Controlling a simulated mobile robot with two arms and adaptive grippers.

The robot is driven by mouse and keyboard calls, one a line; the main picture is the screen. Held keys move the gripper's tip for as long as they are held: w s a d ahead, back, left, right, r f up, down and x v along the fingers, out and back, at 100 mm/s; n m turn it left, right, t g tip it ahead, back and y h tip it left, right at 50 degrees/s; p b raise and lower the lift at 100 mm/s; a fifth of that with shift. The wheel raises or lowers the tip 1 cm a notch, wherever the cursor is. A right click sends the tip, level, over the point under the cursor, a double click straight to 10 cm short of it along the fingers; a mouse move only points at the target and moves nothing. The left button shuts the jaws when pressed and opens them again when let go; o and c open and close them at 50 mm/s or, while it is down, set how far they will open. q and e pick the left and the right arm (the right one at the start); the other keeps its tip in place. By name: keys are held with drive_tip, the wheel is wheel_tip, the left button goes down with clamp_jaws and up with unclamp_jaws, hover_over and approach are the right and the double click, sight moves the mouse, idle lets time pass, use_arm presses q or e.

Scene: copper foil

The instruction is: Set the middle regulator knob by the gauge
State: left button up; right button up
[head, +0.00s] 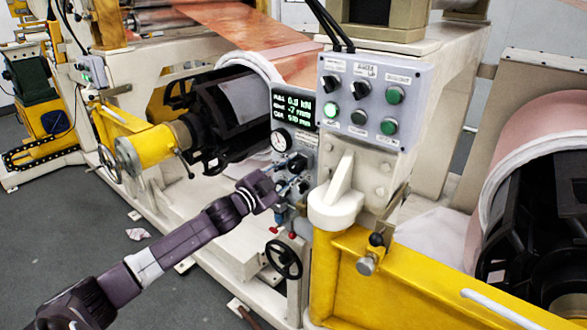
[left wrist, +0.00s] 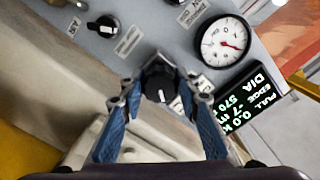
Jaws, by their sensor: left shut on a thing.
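My left gripper (head: 283,180) reaches the small grey regulator panel (head: 306,137) from the lower left in the head view. In the left wrist view its two blue fingers (left wrist: 160,98) are shut on a black knob (left wrist: 158,82) with a white pointer line, one finger on each side. Another black knob (left wrist: 103,26) sits further up and left in that view, with a part of one more dark item at the top edge. I cannot tell the full row. The round white gauge (left wrist: 223,41) has a red needle pointing right in this view; it also shows in the head view (head: 281,140). My right gripper is out of view.
A black display (head: 293,106) with green and white text sits above the gauge. A control box (head: 372,100) with switches and green buttons stands above right. A black handwheel (head: 283,259) and small red-handled valves (head: 283,231) are below. A yellow beam (head: 400,280) lies at right.

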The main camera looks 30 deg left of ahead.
use_arm(q)
drive_tip(key=shift+f+m, duration=0.15)
drive_tip(key=shift+m, duration=0.45)
drive_tip(key=o, duration=1.1)
drive_tip(key=shift+o, duration=0.2)
drive_tip(key=shift+s, duration=0.1)
drive_tip(key=shift+s, duration=0.6)
drive_tip(key=s+a, duration=0.1)
drive_tip(key=s, duration=0.9)
drive_tip(key=shift+s, duration=0.3)
